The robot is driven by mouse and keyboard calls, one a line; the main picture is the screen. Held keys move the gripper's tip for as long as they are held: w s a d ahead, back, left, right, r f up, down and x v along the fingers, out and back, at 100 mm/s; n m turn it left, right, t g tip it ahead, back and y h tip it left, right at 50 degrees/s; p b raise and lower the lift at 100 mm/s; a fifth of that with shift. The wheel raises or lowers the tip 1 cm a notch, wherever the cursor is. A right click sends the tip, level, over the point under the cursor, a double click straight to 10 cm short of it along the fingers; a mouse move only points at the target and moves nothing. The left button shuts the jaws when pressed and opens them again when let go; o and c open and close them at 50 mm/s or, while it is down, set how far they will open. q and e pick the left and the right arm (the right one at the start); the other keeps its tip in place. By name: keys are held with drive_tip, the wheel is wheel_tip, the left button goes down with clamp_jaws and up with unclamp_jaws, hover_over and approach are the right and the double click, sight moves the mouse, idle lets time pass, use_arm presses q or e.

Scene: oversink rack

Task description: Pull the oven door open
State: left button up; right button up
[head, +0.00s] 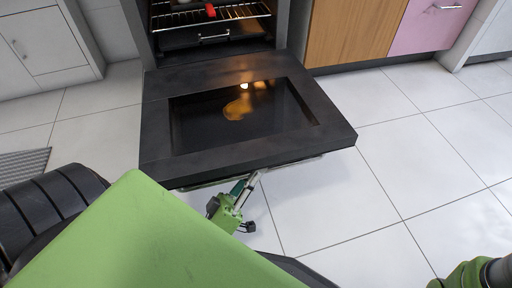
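The oven door (160,120) is folded down and lies about flat in front of the oven, with its dark glass pane (195,110) facing up. Its handle (285,165) runs along the door's near edge, mostly under it. My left gripper (245,184) is at the middle of that near edge, with its fingertips up against or just below the handle. Whether its fingers close around the handle is too small to tell. At the bottom right corner only a green and dark part of my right arm shows; its gripper is outside the view.
The oven cavity (207,36) is open and lit, with a wire rack (240,11) holding a red item (211,10). A wooden cabinet (350,30) and a pink front (428,25) stand right of it, white cabinets (45,45) left. The tiled floor at right is clear.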

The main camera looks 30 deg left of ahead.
use_arm(q)
drive_tip(key=o, duration=0.4)
drive_tip(key=shift+d, duration=0.1)
drive_tip(key=shift+o, duration=0.2)
drive_tip(key=v, duration=0.7)
drive_tip(key=shift+s, duration=0.25)
drive_tip(key=shift+f, duration=0.15)
